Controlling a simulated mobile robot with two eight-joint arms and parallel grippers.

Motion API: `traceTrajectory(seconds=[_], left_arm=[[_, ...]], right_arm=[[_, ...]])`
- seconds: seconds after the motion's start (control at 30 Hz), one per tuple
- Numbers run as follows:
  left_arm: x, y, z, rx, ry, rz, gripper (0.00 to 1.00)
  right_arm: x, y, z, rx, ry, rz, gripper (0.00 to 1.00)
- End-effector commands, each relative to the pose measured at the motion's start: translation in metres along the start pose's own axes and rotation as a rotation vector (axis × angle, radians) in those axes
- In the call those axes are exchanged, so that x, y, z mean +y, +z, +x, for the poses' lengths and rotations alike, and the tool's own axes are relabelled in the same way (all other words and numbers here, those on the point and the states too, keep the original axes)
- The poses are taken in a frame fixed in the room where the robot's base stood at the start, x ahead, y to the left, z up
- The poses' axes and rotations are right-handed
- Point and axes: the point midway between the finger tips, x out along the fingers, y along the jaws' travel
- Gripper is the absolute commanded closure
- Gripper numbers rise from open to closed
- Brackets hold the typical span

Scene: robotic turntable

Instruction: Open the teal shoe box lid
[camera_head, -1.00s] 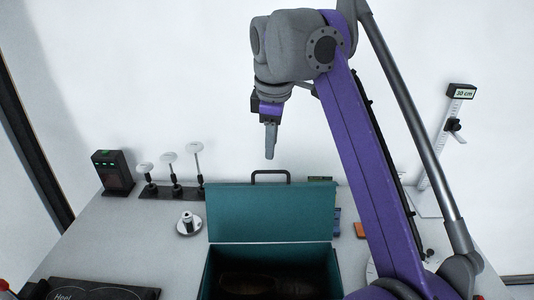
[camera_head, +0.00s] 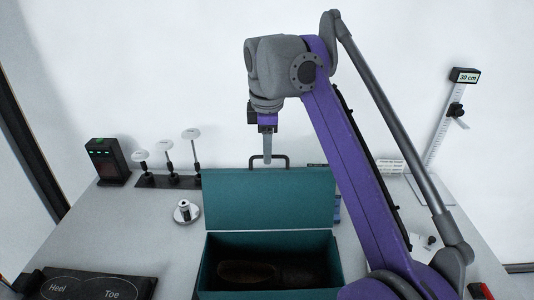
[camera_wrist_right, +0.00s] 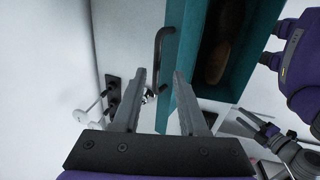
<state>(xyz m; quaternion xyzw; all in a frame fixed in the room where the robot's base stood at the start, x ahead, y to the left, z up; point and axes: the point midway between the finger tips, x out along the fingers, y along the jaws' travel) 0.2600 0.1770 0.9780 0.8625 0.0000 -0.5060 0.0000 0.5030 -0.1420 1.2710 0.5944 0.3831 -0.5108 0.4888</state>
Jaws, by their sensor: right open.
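The teal shoe box (camera_head: 212,268) stands on the table with its teal lid (camera_head: 268,200) raised upright at the back. A dark handle (camera_head: 284,161) sits on the lid's top edge. A brown shoe (camera_head: 248,272) lies in the shadowed box. My right gripper (camera_head: 267,160) points down at the handle's height in the head view. The handle (camera_wrist_right: 159,45) shows just beyond the fingertips there, with the lid and the shoe (camera_wrist_right: 220,45) to the right.
A black stand with several white-topped posts (camera_head: 168,182) and a black device with green lights (camera_head: 107,160) stand left of the box. A small metal weight (camera_head: 185,212) and a heel-toe plate (camera_head: 95,288) are nearer. A 30 cm gauge (camera_head: 442,125) stands right.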

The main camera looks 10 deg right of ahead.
Motion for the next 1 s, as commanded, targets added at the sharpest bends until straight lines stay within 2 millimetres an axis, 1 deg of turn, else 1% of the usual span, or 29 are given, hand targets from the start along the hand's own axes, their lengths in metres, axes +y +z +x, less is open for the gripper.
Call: traceTrajectory(seconds=[0.03, 0.1, 0.4, 0.47, 0.5, 0.63, 0.67, 1.0], left_arm=[[0.0000, 0.0016, 0.0013, -0.002, 0.000, 0.000, 0.50], [0.0000, 0.0023, 0.0018, -0.002, 0.000, 0.000, 0.50], [0.0000, 0.0019, 0.0015, -0.002, 0.000, 0.000, 0.50], [0.0000, 0.0019, 0.0015, -0.002, 0.000, 0.000, 0.50], [0.0000, 0.0019, 0.0015, -0.002, 0.000, 0.000, 0.50], [0.0000, 0.0019, 0.0015, -0.002, 0.000, 0.000, 0.50], [0.0000, 0.0019, 0.0015, -0.002, 0.000, 0.000, 0.50], [0.0000, 0.0020, 0.0015, -0.002, 0.000, 0.000, 0.50]], right_arm=[[0.0000, 0.0001, 0.0049, 0.000, 0.000, 0.000, 0.58], [0.0003, 0.0001, 0.0078, 0.000, 0.000, 0.000, 0.58], [0.0008, 0.0000, 0.0087, 0.000, 0.002, 0.000, 0.58], [0.0008, 0.0000, 0.0086, 0.000, 0.002, 0.000, 0.67], [0.0008, 0.0000, 0.0086, 0.000, 0.002, 0.000, 0.74], [0.0008, -0.0001, 0.0086, 0.000, 0.001, 0.000, 0.97], [0.0008, -0.0001, 0.0086, 0.000, 0.001, 0.000, 1.00], [0.0007, -0.0002, 0.0086, 0.000, 0.001, 0.000, 1.00]])
